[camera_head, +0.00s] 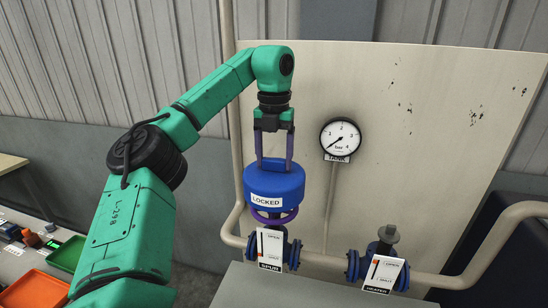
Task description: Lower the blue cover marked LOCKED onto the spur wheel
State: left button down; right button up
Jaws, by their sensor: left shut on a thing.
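The blue cover (274,184) is a round drum with a white label reading LOCKED. My left gripper (274,165) points down from above, shut on the top of the cover. The purple spur wheel (272,217) shows just below the cover's lower edge, on the valve with the SPUR plate (270,250). The cover sits over or just above the wheel and hides its upper part. I cannot tell whether they touch. My right gripper is not in view.
A pressure gauge (340,138) is on the beige panel to the right. A second valve with a HEATER plate (384,274) stands at the lower right. Pipes run behind both valves. Orange (36,289) and green (66,254) trays lie at the lower left.

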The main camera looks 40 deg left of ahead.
aim_at(274, 170)
pick_arm(q)
jog(key=shift+w+f+b, duration=0.1)
jog(key=shift+f+b, duration=0.8)
jog(key=shift+f, duration=0.85)
jog(key=shift+f+b, duration=0.9)
jog(key=shift+f, duration=0.45)
grip_release()
notch_tip(274, 170, up, 5)
jog(key=p, duration=0.4)
jog(key=shift+p, duration=0.3)
jog(key=shift+r, duration=2.1)
